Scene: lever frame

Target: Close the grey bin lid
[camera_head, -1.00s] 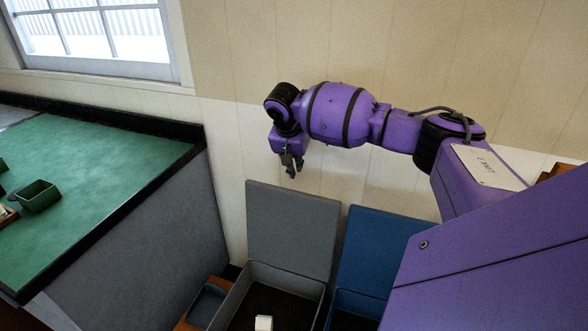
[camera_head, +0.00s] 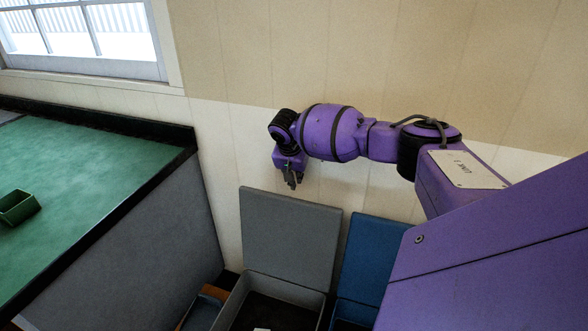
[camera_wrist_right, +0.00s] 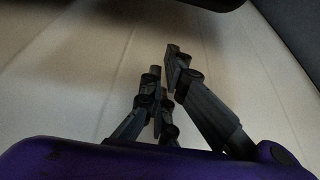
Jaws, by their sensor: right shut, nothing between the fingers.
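The grey bin lid (camera_head: 290,238) stands open and upright at the back of the grey bin (camera_head: 231,304), which is cut off by the bottom edge of the head view. My right gripper (camera_head: 292,183) points down just above the lid's top edge, near its middle in the picture. I cannot tell whether it is in front of or behind the lid, or touching it. The fingers are shut and empty; they also show in the right wrist view (camera_wrist_right: 164,66). A grey surface, maybe the lid, shows at the wrist view's upper right. My left gripper is out of view.
A blue bin lid (camera_head: 366,258) stands open to the right, partly hidden by my arm. A green-topped counter (camera_head: 90,190) with a green container (camera_head: 18,207) is at left. A pale panelled wall (camera_head: 230,140) is close behind the lids. A white item (camera_head: 262,329) shows in the grey bin.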

